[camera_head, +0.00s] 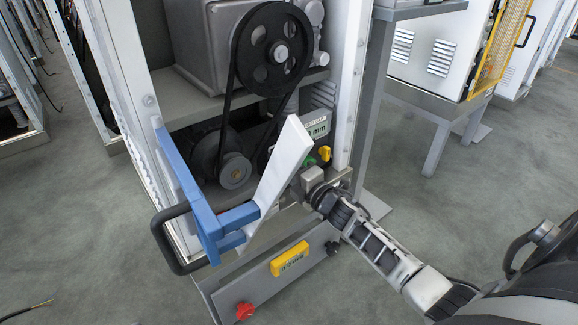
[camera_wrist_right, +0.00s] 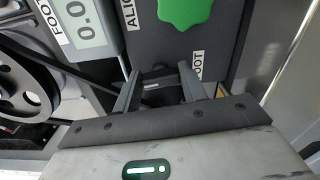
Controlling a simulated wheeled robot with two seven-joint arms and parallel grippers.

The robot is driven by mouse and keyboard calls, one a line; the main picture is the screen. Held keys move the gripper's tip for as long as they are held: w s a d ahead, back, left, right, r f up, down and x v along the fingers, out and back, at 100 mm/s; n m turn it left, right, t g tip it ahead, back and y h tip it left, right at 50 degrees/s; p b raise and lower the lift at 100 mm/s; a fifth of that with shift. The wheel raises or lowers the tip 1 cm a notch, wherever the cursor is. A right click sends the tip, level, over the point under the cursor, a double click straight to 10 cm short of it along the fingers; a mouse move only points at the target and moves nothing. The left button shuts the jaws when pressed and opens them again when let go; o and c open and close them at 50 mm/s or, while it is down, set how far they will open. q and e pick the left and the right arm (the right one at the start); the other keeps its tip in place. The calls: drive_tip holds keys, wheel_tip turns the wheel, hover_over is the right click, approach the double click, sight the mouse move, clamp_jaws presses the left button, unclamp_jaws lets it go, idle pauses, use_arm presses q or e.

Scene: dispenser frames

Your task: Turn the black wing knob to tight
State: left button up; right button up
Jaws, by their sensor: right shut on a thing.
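The black wing knob (camera_wrist_right: 158,92) sits under the "FOOT" label on a dark panel in the right wrist view. It lies between the two fingers of my right gripper (camera_wrist_right: 158,88), which is shut on it. In the head view my right gripper (camera_head: 311,178) reaches the right side of the machine frame, and its body hides the knob there. The knob's turn angle is hard to read. My left gripper is not in view.
A green knob (camera_wrist_right: 185,10) and a display (camera_wrist_right: 82,20) are close to my right gripper. A yellow knob (camera_head: 324,153) is nearby. A belt pulley (camera_head: 272,47), a blue bracket (camera_head: 190,185) and a slanted white panel (camera_head: 284,160) stand left. A red knob (camera_head: 245,311) is below.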

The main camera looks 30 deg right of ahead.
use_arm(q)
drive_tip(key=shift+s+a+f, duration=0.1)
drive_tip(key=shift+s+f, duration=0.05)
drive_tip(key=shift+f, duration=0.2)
use_arm(e)
drive_tip(key=shift+m, duration=0.7)
drive_tip(key=shift+f, duration=0.1)
drive_tip(key=o, duration=1)
drive_tip(key=shift+s, duration=0.1)
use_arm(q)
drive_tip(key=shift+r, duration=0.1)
